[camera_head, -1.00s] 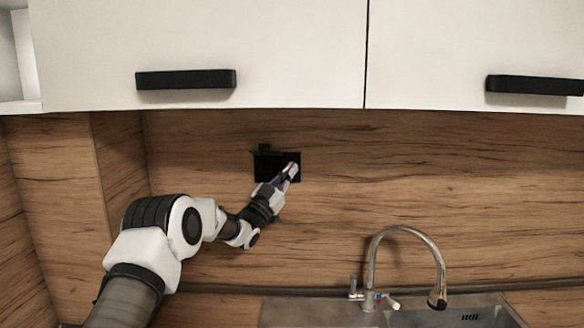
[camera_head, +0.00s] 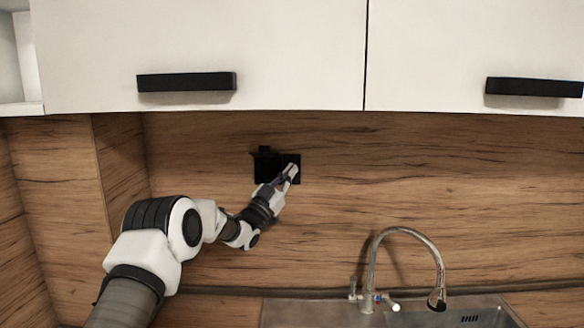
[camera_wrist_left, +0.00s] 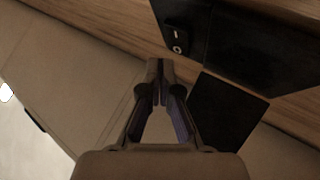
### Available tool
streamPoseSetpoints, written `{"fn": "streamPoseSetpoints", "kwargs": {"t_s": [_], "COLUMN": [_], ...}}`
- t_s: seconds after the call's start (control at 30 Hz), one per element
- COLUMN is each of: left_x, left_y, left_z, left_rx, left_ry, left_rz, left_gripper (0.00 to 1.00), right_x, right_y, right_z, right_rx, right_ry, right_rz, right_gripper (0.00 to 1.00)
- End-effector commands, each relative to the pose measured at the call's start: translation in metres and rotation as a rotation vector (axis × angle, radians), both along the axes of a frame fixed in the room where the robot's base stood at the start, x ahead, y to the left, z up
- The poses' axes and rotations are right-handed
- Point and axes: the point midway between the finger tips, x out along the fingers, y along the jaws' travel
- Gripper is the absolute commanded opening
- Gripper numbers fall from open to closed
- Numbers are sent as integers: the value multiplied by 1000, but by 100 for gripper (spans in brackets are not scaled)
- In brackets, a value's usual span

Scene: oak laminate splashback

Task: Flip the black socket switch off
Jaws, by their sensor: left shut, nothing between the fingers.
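The black socket (camera_head: 264,172) is set in the wood splashback, left of the tap. In the left wrist view its black plate (camera_wrist_left: 262,50) carries a small black rocker switch (camera_wrist_left: 179,40) marked I and O. I cannot tell which side of the rocker is pressed. My left gripper (camera_head: 291,170) is shut and empty, its tips over the right part of the socket in the head view. In the left wrist view the left gripper (camera_wrist_left: 160,72) has its tips just below the switch; contact cannot be told. My right gripper is not in view.
A black flap (camera_wrist_left: 228,110) stands out near the socket plate. White cabinets (camera_head: 200,45) with black handles (camera_head: 186,82) hang above. A tap (camera_head: 372,265) and steel sink (camera_head: 470,312) lie at lower right. The splashback between socket and tap is clear.

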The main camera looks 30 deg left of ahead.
Motion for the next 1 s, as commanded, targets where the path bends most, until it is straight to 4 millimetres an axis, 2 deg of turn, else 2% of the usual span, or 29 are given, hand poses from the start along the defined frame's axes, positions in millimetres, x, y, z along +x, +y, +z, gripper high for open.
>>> {"fn": "streamPoseSetpoints", "kwargs": {"t_s": [1.0], "left_x": [8], "left_y": [4], "left_z": [1], "left_rx": [0], "left_ry": [0], "left_rz": [0], "left_gripper": [0], "right_x": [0], "right_y": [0], "right_z": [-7], "right_rx": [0], "right_ry": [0], "right_rz": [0], "right_gripper": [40]}}
